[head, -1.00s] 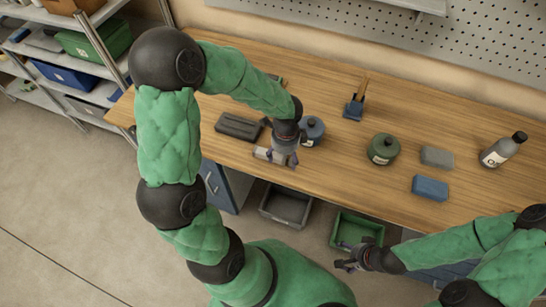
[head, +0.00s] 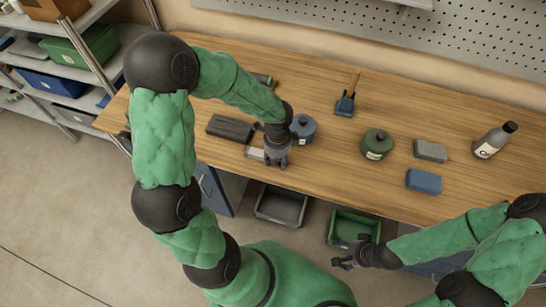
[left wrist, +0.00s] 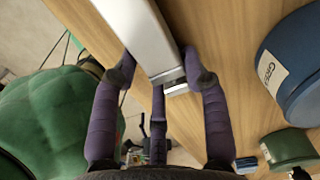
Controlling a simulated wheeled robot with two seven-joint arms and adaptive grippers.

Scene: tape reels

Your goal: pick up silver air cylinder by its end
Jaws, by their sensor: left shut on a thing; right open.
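The silver air cylinder (head: 256,154) lies at the table's front edge, left of centre, mostly hidden in the head view by my left arm and gripper. In the left wrist view the silver body (left wrist: 143,32) runs up out of the frame, and its end sits between the purple fingers. My left gripper (head: 276,163) is shut on that end; its fingertips (left wrist: 160,68) press both sides. I cannot tell whether the cylinder is off the table. My right gripper (head: 344,262) is open and empty, in front of the table near the green bin.
A blue round container (head: 304,128) stands close right of my left gripper. A dark grey block (head: 230,128) lies to its left. A green container (head: 376,145), a blue block (head: 424,181), a grey block (head: 430,151) and a bottle (head: 494,140) stand further right. Bins sit below the front edge.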

